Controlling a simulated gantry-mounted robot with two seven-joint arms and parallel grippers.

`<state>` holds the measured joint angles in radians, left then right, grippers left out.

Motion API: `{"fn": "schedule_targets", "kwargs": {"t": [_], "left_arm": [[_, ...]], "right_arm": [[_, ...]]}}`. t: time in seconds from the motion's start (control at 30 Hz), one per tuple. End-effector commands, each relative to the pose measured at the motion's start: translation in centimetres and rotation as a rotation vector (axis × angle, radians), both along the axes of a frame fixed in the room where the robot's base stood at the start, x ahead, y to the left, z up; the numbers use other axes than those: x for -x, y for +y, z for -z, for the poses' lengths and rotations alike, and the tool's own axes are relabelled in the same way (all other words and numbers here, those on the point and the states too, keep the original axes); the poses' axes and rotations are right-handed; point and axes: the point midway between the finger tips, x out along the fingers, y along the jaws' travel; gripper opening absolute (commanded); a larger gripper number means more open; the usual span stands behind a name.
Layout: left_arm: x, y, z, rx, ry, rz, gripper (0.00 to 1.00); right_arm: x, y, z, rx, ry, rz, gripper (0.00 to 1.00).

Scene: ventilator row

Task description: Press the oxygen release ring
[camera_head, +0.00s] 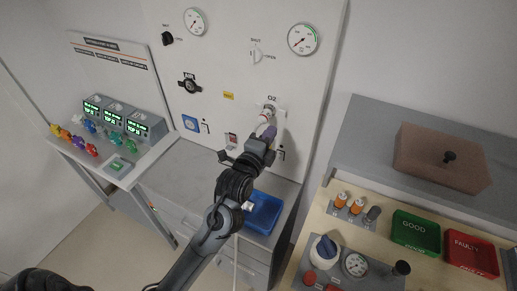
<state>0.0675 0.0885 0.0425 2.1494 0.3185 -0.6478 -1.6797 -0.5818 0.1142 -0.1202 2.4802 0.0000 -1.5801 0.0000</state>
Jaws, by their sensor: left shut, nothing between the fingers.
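The oxygen outlet, labelled O2, is on the white wall panel. Its release ring (266,116) shows as a pale round fitting with a reddish edge. My left gripper (268,133) is shut and empty, with its tip just below the ring and overlapping the fitting's lower part in the picture. I cannot tell whether it touches the ring. The forearm and wrist hide what lies right behind them. My right gripper is not in view.
The white panel (230,70) also carries gauges, knobs and valves. A blue bin (265,212) stands on the grey cabinet below. At right, a bench holds a green GOOD tray (416,232) and a red FAULTY tray (470,252). Monitors (137,127) stand on the left table.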

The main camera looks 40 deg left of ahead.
Motion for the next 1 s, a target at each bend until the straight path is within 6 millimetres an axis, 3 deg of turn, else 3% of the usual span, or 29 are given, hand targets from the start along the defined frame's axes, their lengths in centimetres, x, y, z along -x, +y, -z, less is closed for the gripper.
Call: {"fn": "schedule_targets", "kwargs": {"t": [0.2,0.4,1.0], "left_arm": [[3.6,-1.2,0.2,0.001,-0.001,0.002,0.0],[5.3,-1.7,0.0,0.001,-0.001,0.001,0.0],[5.8,-1.8,-0.1,0.0,-0.002,0.001,0.0]], "right_arm": [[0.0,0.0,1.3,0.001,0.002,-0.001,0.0],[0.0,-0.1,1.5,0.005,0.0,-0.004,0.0],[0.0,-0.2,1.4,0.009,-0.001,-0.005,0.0]]}}
